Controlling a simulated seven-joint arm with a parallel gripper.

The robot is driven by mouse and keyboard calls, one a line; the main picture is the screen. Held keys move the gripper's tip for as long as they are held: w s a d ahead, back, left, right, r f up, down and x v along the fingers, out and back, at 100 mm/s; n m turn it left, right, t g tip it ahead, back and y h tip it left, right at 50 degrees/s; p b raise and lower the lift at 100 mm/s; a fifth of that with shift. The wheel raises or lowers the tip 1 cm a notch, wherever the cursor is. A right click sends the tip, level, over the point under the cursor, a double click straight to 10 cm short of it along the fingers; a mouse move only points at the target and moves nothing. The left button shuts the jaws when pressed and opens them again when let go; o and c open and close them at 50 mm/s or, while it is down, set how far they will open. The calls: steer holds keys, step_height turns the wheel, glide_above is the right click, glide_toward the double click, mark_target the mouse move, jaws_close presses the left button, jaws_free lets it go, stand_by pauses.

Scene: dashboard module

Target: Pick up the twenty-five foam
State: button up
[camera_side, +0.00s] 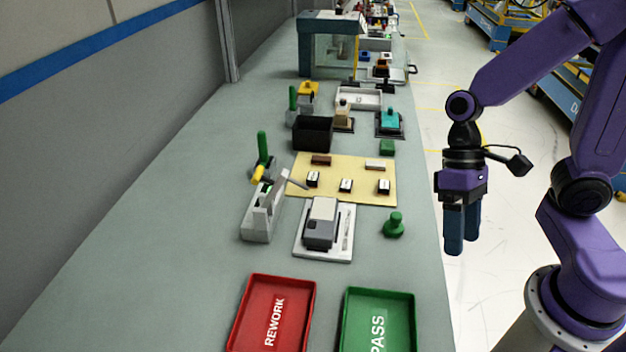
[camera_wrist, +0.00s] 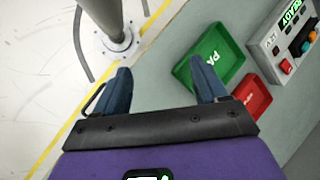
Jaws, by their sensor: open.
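No foam marked twenty-five can be made out. Three small dark blocks with white labels stand on a beige mat (camera_side: 333,193): a left one (camera_side: 313,180), a middle one (camera_side: 345,186) and a right one (camera_side: 383,187). Their labels are too small to read. A brown block (camera_side: 321,160) and a pinkish block (camera_side: 375,166) lie at the mat's back edge. My gripper (camera_side: 462,246) hangs fingers down, right of the bench edge and apart from the mat. In the wrist view my gripper (camera_wrist: 161,68) is open with nothing between its fingers. The wrist view does not show the mat.
A red REWORK tray (camera_side: 254,303) and a green PASS tray (camera_side: 408,315) sit at the front. A grey fixture (camera_side: 320,224), a lever clamp (camera_side: 262,215) and a green knob (camera_side: 394,226) stand before the mat. A black bin (camera_side: 312,134) stands behind it.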

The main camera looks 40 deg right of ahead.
steer(key=w+a+f+m+t+y, duration=0.15)
steer(key=w+m+t+y, duration=0.25)
steer(key=w+m+y, duration=0.85)
steer(key=w+d+f+m+t+h, duration=0.1)
steer(key=w+d+m+t+h, duration=0.1)
steer(key=w+d+m+t, duration=0.1)
steer(key=w+d+f+m+t+h, duration=0.2)
steer(key=w+d+m+t, duration=0.2)
steer(key=w+m, duration=0.3)
steer(key=w+d+f+m+t+h, duration=0.1)
steer(key=w+d+m+t+h, duration=0.1)
steer(key=w+d+m, duration=0.3)
steer(key=shift+w+d+f+m+t, duration=0.1)
steer(key=shift+d+f+m+t, duration=0.15)
steer(key=shift+d+m+t, duration=0.4)
glide_toward(320, 185)
steer(key=shift+t, duration=0.25)
steer(key=w+a, duration=0.1)
steer(key=w, duration=0.1)
steer(key=w+a+r, duration=0.1)
steer(key=shift+w+a, duration=0.3)
steer(key=shift+w, duration=0.05)
steer(key=shift+s+f+x, duration=0.1)
steer(key=shift+x, duration=0.8)
steer(key=shift+s+f+x, duration=0.1)
steer(key=shift+s+x, duration=0.05)
steer(key=shift+x, duration=0.75)
steer(key=shift+s+f+x, duration=0.1)
steer(key=shift+x, duration=0.8)
